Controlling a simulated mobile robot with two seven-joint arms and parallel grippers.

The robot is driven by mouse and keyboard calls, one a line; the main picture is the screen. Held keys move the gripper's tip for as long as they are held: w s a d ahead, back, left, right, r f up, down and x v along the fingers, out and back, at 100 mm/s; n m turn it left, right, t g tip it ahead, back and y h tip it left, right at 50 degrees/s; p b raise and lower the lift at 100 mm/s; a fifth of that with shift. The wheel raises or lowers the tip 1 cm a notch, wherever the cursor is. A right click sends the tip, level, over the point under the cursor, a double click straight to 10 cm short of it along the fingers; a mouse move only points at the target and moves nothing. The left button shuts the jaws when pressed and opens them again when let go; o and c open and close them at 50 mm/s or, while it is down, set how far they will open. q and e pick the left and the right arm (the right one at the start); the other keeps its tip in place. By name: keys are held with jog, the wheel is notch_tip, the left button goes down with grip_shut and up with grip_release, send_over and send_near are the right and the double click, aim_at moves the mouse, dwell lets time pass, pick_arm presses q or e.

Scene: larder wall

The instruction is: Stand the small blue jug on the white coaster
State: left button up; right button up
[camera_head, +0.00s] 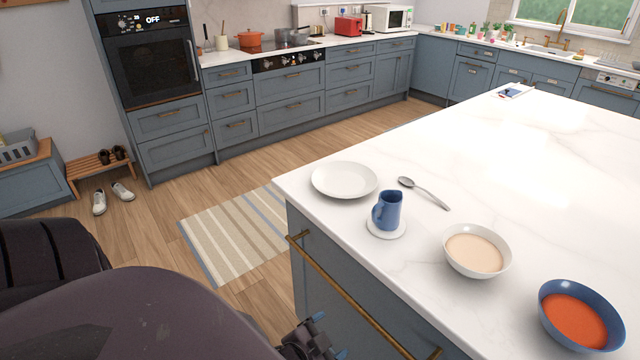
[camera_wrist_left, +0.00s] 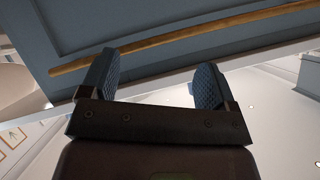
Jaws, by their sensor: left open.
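The small blue jug (camera_head: 388,209) stands upright on the white coaster (camera_head: 386,232) near the island's front left edge in the head view. The jug hides the middle of the coaster, and the coaster's rim shows around its base. My left gripper (camera_head: 318,338) is low at the bottom of the head view, beside the island's front and apart from the jug. In the left wrist view the left gripper (camera_wrist_left: 152,88) is open, with nothing between its two blue-padded fingers. The jug and coaster are not recognisable in the wrist view. My right gripper is not in view.
A white plate (camera_head: 344,180) and a spoon (camera_head: 424,193) lie behind the jug. A cream-filled bowl (camera_head: 477,250) and a blue bowl of red soup (camera_head: 581,315) stand to its right. A brass rail (camera_head: 350,298) runs along the island's front.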

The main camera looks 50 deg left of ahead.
pick_arm(q)
jog(key=s+f+n, duration=0.1)
jog(key=s+d+f+n, duration=0.1)
jog(key=s+f+n+g+h, duration=0.1)
jog(key=shift+s+d, duration=0.25)
jog(key=shift+s, duration=0.05)
dwell(0.6)
